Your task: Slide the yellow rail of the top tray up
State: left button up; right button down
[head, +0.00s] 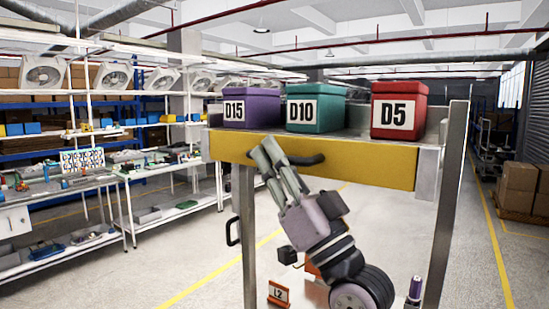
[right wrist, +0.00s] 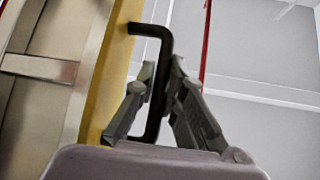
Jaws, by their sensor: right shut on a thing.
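The yellow rail (head: 370,167) runs along the front of the raised top tray (head: 427,160) in the head view. It also shows as a yellow strip (right wrist: 118,70) in the right wrist view. A black handle (head: 310,160) sticks out from the rail's left half, and its bent bar shows in the right wrist view (right wrist: 165,45). My right gripper (head: 270,150) reaches up from below and is shut on the handle, with a finger on each side of the bar (right wrist: 160,85). My left gripper is not in view.
Purple D15 (head: 262,108), teal D10 (head: 325,110) and red D5 (head: 400,110) bins stand on the tray. A grey post (head: 452,190) rises at its right side. An orange L2 sign (head: 281,294) is below. Shelving is at left, boxes (head: 518,190) at right.

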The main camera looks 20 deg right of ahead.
notch_tip(320, 180, up, 6)
jog(key=p, duration=0.4)
jog(key=shift+f+p, duration=0.15)
jog(key=shift+p, duration=0.25)
jog(key=shift+s+d, duration=0.1)
jog(key=shift+d, duration=0.05)
jog(key=c, duration=2.1)
grip_release()
jog(key=o, duration=0.4)
jog(key=shift+f, duration=0.1)
jog(key=shift+o, duration=0.2)
